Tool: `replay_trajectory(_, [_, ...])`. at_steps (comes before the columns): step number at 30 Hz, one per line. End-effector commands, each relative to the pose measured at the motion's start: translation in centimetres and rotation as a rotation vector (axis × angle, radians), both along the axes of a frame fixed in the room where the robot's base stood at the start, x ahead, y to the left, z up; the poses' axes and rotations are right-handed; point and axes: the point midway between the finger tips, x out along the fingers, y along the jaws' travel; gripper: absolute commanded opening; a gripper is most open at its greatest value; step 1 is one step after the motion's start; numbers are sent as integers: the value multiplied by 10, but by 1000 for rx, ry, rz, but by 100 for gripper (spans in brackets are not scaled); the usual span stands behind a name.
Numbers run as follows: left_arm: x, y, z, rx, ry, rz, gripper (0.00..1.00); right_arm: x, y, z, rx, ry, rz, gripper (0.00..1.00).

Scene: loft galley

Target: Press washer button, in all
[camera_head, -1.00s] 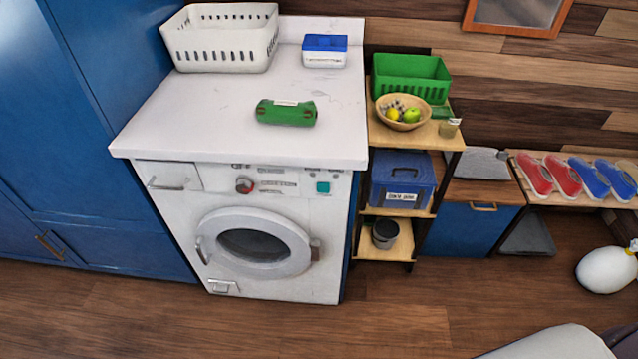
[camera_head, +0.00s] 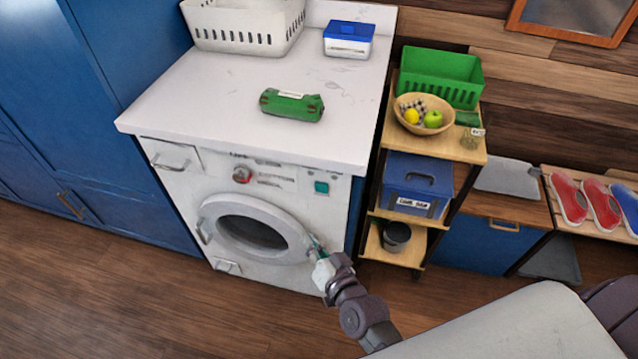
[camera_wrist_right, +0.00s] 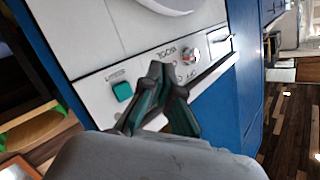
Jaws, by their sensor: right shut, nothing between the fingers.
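The white washer (camera_head: 285,185) stands under a white countertop, its round door (camera_head: 252,230) closed. A square teal button (camera_head: 321,187) sits at the right end of its control panel, and a red knob (camera_head: 242,175) sits further left. My right gripper (camera_head: 314,243) is in front of the washer, at the right side of the door and below the button. In the right wrist view the gripper (camera_wrist_right: 168,72) is shut and empty, pointing at the panel, with the teal button (camera_wrist_right: 122,91) to the left of its fingertips. I cannot tell whether it touches anything. My left gripper is not in view.
On the countertop (camera_head: 215,110) are a white basket (camera_head: 240,28), a green pouch-like object (camera_head: 292,105) and a blue-lidded box (camera_head: 348,40). A wooden shelf (camera_head: 462,152) with a green basket, fruit bowl and blue toolbox stands right of the washer. The floor (camera_head: 130,310) at front left is clear.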

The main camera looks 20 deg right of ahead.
Motion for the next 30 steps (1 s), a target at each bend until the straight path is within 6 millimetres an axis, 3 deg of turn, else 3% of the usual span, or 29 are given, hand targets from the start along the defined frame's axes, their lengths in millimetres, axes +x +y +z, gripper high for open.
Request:
replay_trajectory(3, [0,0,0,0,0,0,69,4,-1,22,30,-40,-12,0])
replay_trajectory(7, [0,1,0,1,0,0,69,5,-2,31,42,-57,-16,0])
replay_trajectory(20, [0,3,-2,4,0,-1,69,9,-4,30,41,-59,-17,0])
replay_trajectory(30, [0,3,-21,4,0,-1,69,43,-28,28,40,-60,-18,0])
